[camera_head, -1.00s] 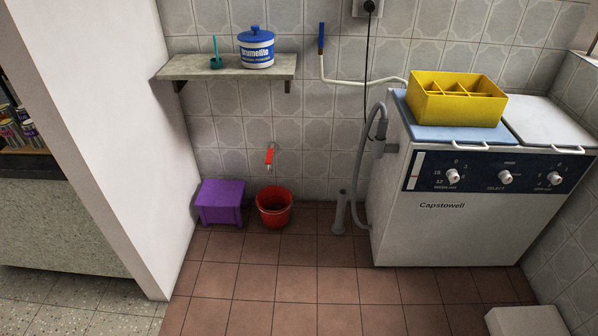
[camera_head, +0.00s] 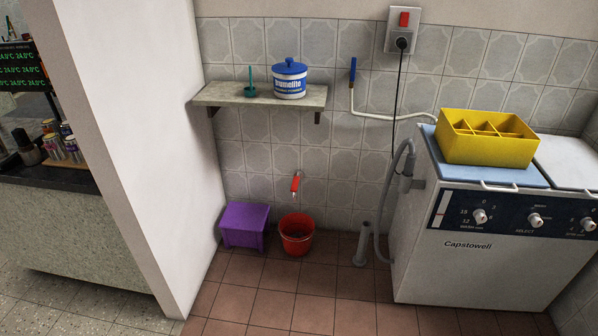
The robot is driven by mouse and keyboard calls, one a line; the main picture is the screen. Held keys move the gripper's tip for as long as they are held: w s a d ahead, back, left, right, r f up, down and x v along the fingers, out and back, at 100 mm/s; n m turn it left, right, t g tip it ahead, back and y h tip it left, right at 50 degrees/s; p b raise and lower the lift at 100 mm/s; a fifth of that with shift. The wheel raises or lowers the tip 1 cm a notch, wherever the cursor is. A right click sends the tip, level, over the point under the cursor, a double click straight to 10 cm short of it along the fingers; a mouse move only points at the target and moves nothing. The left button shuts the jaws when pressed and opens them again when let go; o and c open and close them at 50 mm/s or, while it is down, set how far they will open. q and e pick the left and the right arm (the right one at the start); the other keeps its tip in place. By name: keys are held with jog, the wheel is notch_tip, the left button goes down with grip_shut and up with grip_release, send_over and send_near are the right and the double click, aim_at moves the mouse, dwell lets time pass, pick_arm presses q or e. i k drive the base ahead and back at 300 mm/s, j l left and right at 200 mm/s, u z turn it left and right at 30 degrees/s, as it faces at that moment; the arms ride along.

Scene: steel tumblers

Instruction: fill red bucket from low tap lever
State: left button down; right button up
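A red bucket (camera_head: 297,236) stands upright on the brown tiled floor against the back wall. A low tap with a red lever (camera_head: 295,184) sticks out of the tiled wall just above the bucket. The bucket's inside looks dark, and I cannot tell whether it holds water. No stream of water is visible from the tap. Neither of my grippers is in view.
A purple stool (camera_head: 245,225) stands just left of the bucket. A grey drain pipe (camera_head: 362,243) and the Capstowell washing machine (camera_head: 478,250) are to the right. A shelf (camera_head: 240,95) hangs above the tap. The tiled floor in front is clear.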

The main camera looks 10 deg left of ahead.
aim_at(294, 185)
jog(key=i+l, duration=0.1)
jog(key=i, duration=0.45)
jog(key=i+l, duration=0.15)
jog(key=i, duration=0.4)
jog(key=i+l, duration=0.1)
jog(key=i, duration=0.45)
